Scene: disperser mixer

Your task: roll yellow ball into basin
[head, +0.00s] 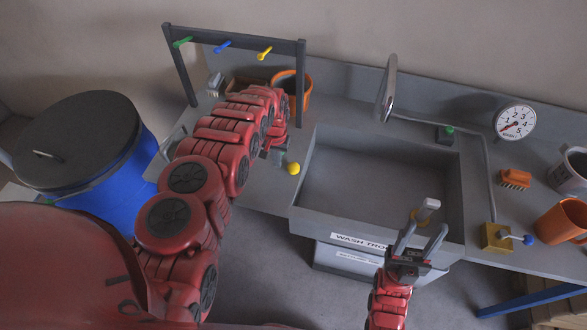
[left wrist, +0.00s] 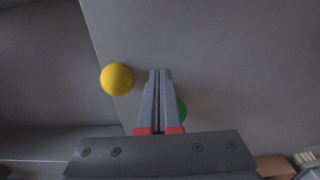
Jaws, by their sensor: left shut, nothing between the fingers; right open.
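The yellow ball (head: 293,168) rests on the counter at the basin's left rim; in the left wrist view the ball (left wrist: 117,79) overlaps the counter edge. The basin (head: 375,190), labelled as a wash trough, is a grey rectangular sink and looks empty. My left gripper (head: 283,158) is shut and empty, low over the counter beside the ball. In the left wrist view its fingertips (left wrist: 160,72) are apart from the ball. A green ball (left wrist: 181,109) is partly hidden behind these fingers. My right gripper (head: 423,234) is open at the basin's front rim.
A tap (head: 387,88) rises behind the basin. A rack (head: 235,37) with coloured hooks and an orange bucket (head: 303,86) stand behind my left arm. A brush (head: 515,178), a dial (head: 514,121) and orange mug (head: 562,220) are right. A blue drum (head: 125,185) stands left.

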